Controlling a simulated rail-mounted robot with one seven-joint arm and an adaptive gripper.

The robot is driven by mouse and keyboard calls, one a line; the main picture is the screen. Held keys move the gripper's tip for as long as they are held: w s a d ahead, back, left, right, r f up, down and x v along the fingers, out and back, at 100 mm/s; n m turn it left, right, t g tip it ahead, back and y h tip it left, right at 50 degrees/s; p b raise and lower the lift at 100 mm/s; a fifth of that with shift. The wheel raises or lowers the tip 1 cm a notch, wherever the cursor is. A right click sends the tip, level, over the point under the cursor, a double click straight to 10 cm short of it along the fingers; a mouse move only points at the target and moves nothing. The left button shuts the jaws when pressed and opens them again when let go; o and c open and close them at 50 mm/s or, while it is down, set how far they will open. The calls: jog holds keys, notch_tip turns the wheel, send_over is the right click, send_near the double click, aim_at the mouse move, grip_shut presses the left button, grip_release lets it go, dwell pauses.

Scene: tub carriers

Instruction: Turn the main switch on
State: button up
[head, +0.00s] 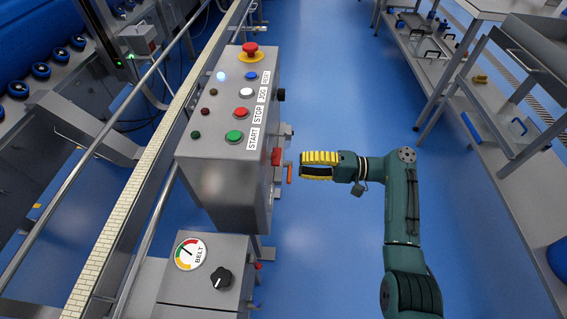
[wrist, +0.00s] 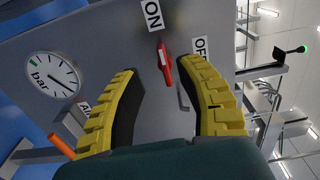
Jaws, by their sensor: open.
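The main switch is a red handle (wrist: 165,64) on the grey side face of the control box. In the wrist view it lies between the yellow fingers, near their tips, with the ON label (wrist: 152,14) above and the OFF label (wrist: 200,46) to the right. The red handle also shows in the head view (head: 276,156) on the box's right side. My gripper (head: 303,165) is open, facing that side, with its tips close to the handle. It also shows in the wrist view (wrist: 160,70). Contact is not clear.
The control box (head: 222,160) carries several buttons and a red emergency stop (head: 250,49). An orange lever (head: 289,174) sticks out near my fingers, and a pressure gauge (wrist: 52,78) is on the same face. The blue floor (head: 340,80) to the right is clear.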

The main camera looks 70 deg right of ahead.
jog(key=v, duration=0.4)
jog(key=shift+s+d, duration=0.1)
jog(key=shift+s, duration=0.15)
